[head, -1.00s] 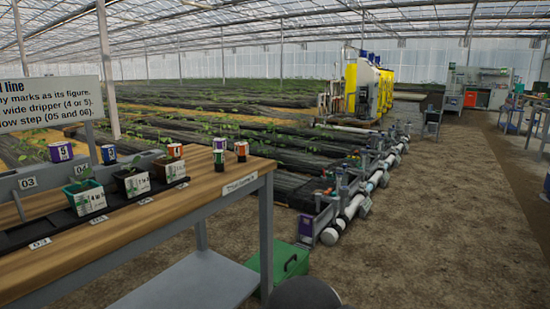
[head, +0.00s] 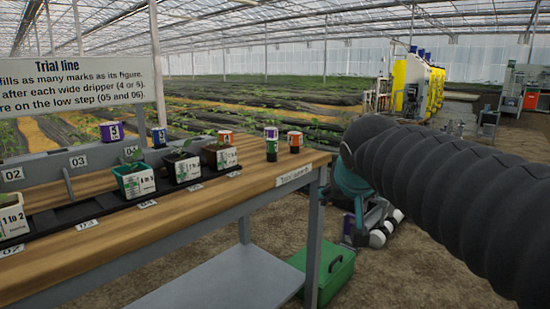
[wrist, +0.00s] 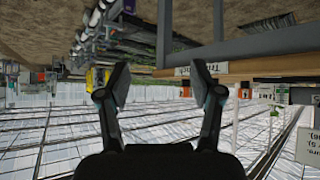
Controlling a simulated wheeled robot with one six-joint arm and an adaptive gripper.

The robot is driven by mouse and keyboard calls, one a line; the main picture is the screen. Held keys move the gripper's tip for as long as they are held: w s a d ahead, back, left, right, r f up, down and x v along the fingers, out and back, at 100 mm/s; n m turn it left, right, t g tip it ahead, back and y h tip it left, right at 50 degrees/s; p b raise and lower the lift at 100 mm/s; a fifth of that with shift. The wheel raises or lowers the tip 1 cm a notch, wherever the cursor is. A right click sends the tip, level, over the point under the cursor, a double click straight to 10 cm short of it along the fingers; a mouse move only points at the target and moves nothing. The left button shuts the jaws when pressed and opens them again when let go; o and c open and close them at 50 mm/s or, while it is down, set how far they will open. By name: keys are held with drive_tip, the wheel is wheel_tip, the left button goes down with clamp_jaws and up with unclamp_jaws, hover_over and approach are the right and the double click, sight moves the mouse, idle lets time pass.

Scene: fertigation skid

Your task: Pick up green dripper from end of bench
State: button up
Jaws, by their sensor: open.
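My gripper (wrist: 165,88) is open and empty in the wrist view, which is upside down. The wooden bench (head: 215,205) shows in the head view, and its end edge (wrist: 250,68) shows to the right of my fingers in the wrist view. My gripper touches nothing.
Pots with white labels, including a green pot (head: 133,182), stand in a black tray along the bench. A Trial line sign (head: 75,78) rises at the left. A green box (head: 325,275) sits under the bench end.

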drive_tip(key=w+a+r+t+b, duration=0.1)
drive_tip(key=w+a+r+t, duration=0.1)
drive_tip(key=w+a+r, duration=0.35)
drive_tip(key=t+y+b, duration=0.2)
approach(272, 140)
drive_tip(key=shift+n, duration=0.4)
drive_tip(key=x, duration=0.5)
drive_tip(key=shift+p, duration=0.4)
drive_tip(key=shift+x, duration=2.95)
drive_tip(key=c, duration=1)
